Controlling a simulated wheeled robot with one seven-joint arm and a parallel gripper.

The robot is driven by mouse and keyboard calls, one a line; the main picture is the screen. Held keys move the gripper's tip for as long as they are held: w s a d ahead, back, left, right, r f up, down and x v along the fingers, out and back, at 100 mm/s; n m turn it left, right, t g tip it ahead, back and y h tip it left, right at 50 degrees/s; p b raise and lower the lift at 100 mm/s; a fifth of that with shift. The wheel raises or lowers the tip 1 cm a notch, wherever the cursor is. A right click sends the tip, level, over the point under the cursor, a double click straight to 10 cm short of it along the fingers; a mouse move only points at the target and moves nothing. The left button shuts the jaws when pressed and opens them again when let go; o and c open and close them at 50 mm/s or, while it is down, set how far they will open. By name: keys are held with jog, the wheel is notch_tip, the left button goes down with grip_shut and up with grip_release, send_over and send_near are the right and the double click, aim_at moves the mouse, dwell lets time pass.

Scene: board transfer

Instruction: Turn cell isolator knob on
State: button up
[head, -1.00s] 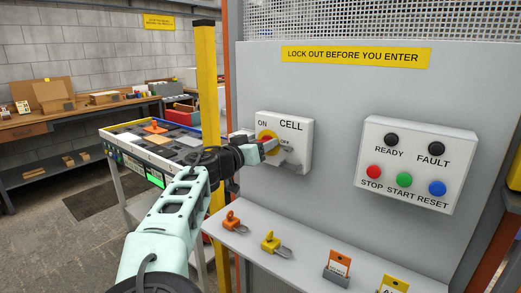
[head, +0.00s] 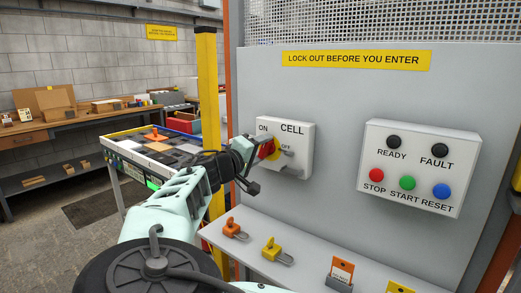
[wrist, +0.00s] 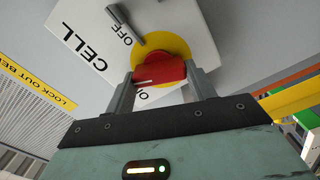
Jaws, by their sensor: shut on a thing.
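The isolator knob is a red handle (head: 267,148) on a yellow disc, on a white box (head: 302,138) marked CELL, ON and OFF. In the wrist view the red knob (wrist: 160,70) sits between my two fingers, in front of the yellow disc (wrist: 176,43). My gripper (head: 256,160) is shut on the knob, one finger on each side. The ON label is partly hidden behind the knob and fingers in the wrist view. A grey metal tab (wrist: 120,20) sticks out near OFF.
A button box (head: 414,168) with lamps and coloured buttons is to the right. Below, a shelf (head: 300,262) holds an orange padlock (head: 233,228), a yellow padlock (head: 272,249) and tag holders. A yellow post (head: 207,110) stands left of the panel.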

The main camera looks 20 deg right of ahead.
jog(key=shift+a+n+p, duration=0.1)
jog(key=shift+n+p, duration=0.55)
jog(key=shift+n, duration=1.55)
jog(key=shift+f, duration=0.1)
jog(key=o, duration=1)
jog(key=b+v, duration=0.3)
jog(key=v, duration=1.4)
jog(key=shift+s+a+b, duration=0.1)
jog(key=shift+a+b, duration=0.05)
jog(key=shift+b, duration=0.25)
